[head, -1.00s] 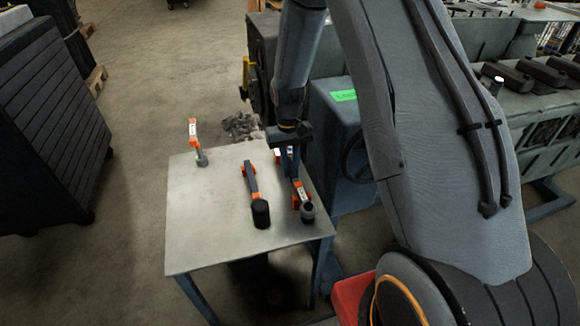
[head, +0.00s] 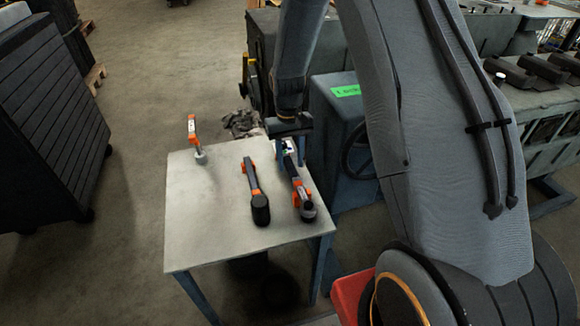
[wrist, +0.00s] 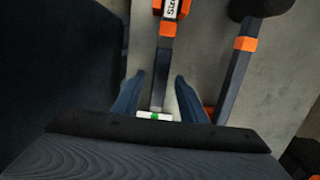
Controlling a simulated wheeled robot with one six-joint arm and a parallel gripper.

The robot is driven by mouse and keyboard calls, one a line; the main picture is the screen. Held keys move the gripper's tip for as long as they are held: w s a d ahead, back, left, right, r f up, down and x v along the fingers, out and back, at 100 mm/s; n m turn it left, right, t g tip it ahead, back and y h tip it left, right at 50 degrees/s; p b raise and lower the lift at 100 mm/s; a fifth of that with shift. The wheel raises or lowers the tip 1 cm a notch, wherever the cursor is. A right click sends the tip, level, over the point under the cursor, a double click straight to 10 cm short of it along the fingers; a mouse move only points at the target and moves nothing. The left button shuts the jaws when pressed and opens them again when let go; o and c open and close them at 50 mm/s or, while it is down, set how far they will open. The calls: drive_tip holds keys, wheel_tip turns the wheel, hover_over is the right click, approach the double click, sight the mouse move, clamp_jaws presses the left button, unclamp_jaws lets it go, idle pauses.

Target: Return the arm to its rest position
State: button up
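My gripper (head: 291,158) is open above the back end of the right-hand tool on the table. This tool (head: 299,187) is dark with orange parts and a round grey end towards the front. In the wrist view its handle (wrist: 161,75) runs between my two spread fingers (wrist: 158,88), with a gap on each side. A white and green piece (wrist: 155,117) shows at its near end. Whether the fingers are fully above the tool or beside it is hard to tell.
The grey table (head: 205,225) also bears a black-headed tool (head: 257,200) in the middle and an upright orange-and-white tool (head: 193,136) at the back left. A blue-grey cabinet (head: 345,120) with a handwheel stands close on the right. Open floor lies left of the table.

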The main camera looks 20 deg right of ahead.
drive_tip(key=r, duration=0.5)
drive_tip(key=shift+w, duration=0.3)
drive_tip(key=shift+s+r, duration=0.2)
drive_tip(key=shift+r, duration=0.1)
drive_tip(key=s+r, duration=0.4)
drive_tip(key=s, duration=0.7)
drive_tip(key=s+r+t, duration=0.1)
drive_tip(key=s+r, duration=0.4)
drive_tip(key=s, duration=0.6)
drive_tip(key=shift+s+a+r, duration=0.2)
drive_tip(key=shift+s+r, duration=0.05)
drive_tip(key=shift+s, duration=0.05)
